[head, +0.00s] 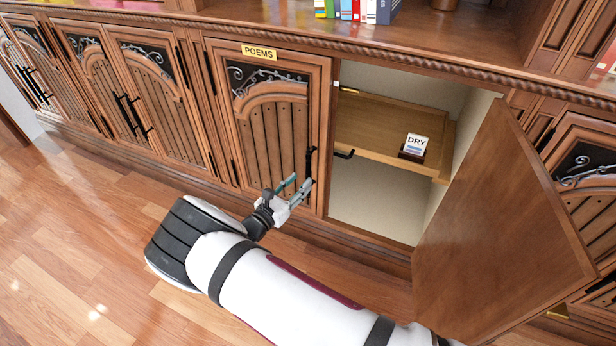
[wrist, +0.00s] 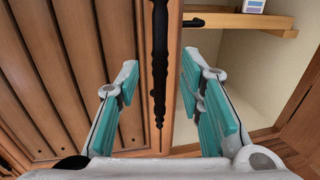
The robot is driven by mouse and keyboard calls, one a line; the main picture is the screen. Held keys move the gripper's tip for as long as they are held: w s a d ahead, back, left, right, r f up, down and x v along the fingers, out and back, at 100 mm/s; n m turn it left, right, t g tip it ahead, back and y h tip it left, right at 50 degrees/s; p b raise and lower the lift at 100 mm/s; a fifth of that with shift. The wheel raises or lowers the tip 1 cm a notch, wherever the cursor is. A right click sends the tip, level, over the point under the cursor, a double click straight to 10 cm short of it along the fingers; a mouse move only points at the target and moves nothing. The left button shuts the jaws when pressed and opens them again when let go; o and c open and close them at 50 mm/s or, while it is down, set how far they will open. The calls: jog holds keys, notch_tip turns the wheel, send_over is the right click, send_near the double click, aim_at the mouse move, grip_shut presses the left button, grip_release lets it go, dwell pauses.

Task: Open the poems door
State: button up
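The poems door (head: 270,110) is a carved wooden door with a yellow POEMS label (head: 259,52) at its top, and it looks shut. Its black vertical handle (head: 309,163) is near the right edge. My gripper (head: 291,186) is at the lower part of this handle. In the wrist view my gripper (wrist: 159,62) is open, with one teal-padded finger on each side of the handle (wrist: 159,60). Gaps show between the handle and both fingers. The door's plank panel (wrist: 60,70) fills the left of the wrist view.
Right of the poems door is an open compartment with a shelf (head: 375,125) bearing a DRY sign (head: 416,144). A small black hook-like piece (head: 344,154) projects there. A plain wooden door (head: 500,235) stands swung out at right. Floor (head: 70,250) is clear at left.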

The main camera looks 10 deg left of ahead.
aim_at(307, 175)
jog(key=shift+b+x, duration=0.7)
jog(key=shift+x, duration=2.05)
jog(key=shift+c, duration=0.6)
grip_shut()
